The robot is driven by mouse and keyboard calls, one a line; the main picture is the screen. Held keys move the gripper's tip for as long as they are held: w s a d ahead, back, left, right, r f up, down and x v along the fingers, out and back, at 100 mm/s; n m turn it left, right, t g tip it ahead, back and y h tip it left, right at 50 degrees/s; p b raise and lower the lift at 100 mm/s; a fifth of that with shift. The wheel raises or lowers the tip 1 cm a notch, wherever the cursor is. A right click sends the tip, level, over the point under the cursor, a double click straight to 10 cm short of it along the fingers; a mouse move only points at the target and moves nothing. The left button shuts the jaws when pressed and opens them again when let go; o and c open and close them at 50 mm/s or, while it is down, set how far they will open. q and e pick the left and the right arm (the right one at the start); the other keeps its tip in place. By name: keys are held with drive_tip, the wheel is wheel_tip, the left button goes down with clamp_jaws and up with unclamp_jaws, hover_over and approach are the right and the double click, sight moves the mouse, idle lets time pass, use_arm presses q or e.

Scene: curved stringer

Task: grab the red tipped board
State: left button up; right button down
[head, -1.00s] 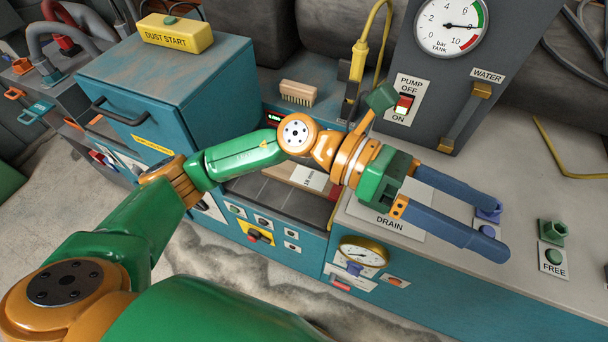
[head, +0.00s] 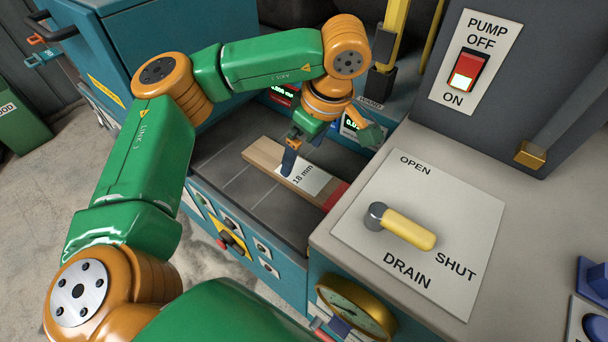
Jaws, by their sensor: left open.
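The red tipped board (head: 262,152) lies in the dark recessed bed of the teal machine. It is pale wood with a white "18 mm" label and a red end at its lower right, beside the raised counter. My left gripper (head: 289,163) points down over the board, near the label. It is open, with one blue finger clearly visible and the other mostly hidden. I cannot tell whether the fingers touch the board. My right gripper is not in view.
The grey counter with the yellow-handled drain lever (head: 405,229) rises right of the bed. The pump switch panel (head: 469,70) stands behind it. A teal cabinet (head: 165,40) is at the back left. The bed left of the board (head: 235,185) is clear.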

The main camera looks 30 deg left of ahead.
sight(295, 168)
use_arm(q)
drive_tip(key=x, duration=0.4)
drive_tip(key=shift+s+a+f+p, duration=0.2)
drive_tip(key=shift+a+f+p, duration=0.05)
drive_tip(key=shift+p, duration=0.05)
drive_tip(key=shift+f, duration=0.3)
drive_tip(key=c, duration=1.4)
drive_tip(key=shift+o, duration=0.2)
drive_tip(key=shift+w+r, duration=0.1)
drive_tip(key=shift+r, duration=0.05)
